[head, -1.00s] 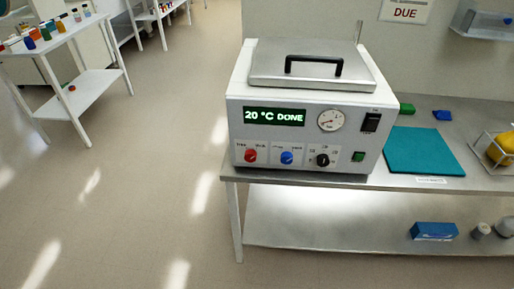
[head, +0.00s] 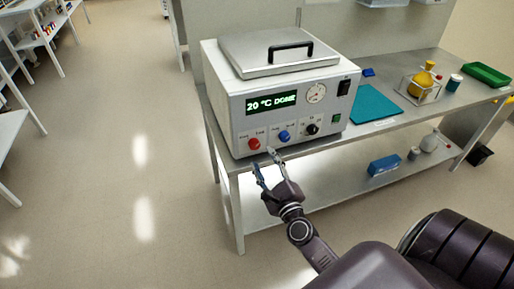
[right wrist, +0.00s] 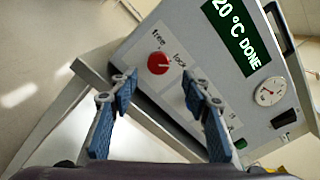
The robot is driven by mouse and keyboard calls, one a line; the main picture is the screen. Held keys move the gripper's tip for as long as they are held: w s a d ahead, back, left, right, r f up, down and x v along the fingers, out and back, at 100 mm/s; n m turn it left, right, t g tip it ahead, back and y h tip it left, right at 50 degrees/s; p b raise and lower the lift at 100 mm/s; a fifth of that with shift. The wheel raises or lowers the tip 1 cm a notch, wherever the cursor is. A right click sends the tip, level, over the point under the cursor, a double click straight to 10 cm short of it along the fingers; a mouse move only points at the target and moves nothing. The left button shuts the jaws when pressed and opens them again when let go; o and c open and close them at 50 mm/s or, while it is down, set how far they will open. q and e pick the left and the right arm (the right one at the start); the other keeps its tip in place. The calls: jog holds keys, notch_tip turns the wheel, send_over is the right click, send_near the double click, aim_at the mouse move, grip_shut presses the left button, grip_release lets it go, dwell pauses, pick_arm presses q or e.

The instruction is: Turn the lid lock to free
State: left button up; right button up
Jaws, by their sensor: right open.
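The lid lock is a red knob (head: 254,144) at the left of the front panel of a white box-shaped device (head: 228,133). In the right wrist view the red knob (right wrist: 158,63) sits between the words "free" and "lock"; I cannot tell clearly which one it points at. The metal lid (head: 275,52) with a black handle is down. My right gripper (head: 265,162) is open and empty, in front of and a little below the knob, apart from it. In the right wrist view the fingertips (right wrist: 160,86) frame the space below the knob.
A blue knob (head: 284,136) and a black knob (head: 312,129) sit right of the red one. The display (head: 271,102) reads "20 °C DONE". The steel bench (head: 403,121) holds a teal mat (head: 374,104) and a rack with a yellow flask (head: 420,84). The floor at left is clear.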

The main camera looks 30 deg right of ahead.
aim_at(256, 147)
jog(key=x, duration=0.5)
jog(key=shift+w+a, duration=0.1)
jog(key=shift+w, duration=0.1)
jog(key=shift+w+f, duration=0.1)
jog(key=shift+w, duration=0.55)
jog(key=shift+c, duration=0.4)
jog(key=c, duration=1.1)
